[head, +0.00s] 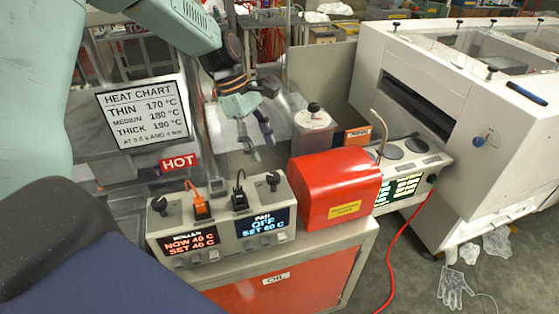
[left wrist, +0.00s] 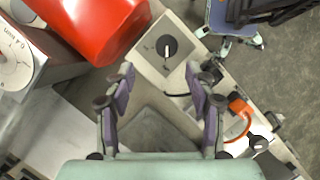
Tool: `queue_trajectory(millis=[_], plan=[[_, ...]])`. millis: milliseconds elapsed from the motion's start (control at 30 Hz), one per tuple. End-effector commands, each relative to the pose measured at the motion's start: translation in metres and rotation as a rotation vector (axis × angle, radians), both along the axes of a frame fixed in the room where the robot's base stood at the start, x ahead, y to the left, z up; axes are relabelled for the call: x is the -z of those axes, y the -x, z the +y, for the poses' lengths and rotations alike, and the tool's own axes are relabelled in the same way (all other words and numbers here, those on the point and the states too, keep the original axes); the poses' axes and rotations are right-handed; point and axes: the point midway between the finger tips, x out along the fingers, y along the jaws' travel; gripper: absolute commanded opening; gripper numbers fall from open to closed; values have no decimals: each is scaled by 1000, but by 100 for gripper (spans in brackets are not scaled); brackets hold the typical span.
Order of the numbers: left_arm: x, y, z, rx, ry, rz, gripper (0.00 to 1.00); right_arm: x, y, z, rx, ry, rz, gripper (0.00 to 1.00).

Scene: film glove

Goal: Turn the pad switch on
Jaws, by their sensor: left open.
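The grey control box (head: 215,222) stands on the cabinet top. Its right display (head: 262,229) glows blue and reads PAD OFF, SET 60 C. A black rotary knob (head: 273,179) sits on top on the pad side; in the left wrist view this knob (left wrist: 167,47) has a white pointer line. My left gripper (head: 261,146) is open and empty, above and behind the box, apart from the knob. In the left wrist view its fingers (left wrist: 160,75) spread on either side, with the knob just beyond the tips. My right gripper is not in view.
The left display (head: 190,243) reads ROLLER, NOW 40 C, SET 40 C; its knob (head: 158,204) is at the left. An orange plug (head: 201,209) and a black plug (head: 240,199) stand between the knobs. A red housing (head: 338,187) is close on the right.

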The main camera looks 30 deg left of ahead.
Motion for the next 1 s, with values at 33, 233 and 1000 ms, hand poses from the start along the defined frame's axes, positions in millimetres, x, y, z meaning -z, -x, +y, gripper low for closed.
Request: queue_trajectory(millis=[33,233,1000], plan=[[-2,2,0,-1,2,-1,56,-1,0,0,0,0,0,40],[7,9,-3,-3,3,1,56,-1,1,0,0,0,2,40],[71,5,-30,-3,2,-1,56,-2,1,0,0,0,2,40]])
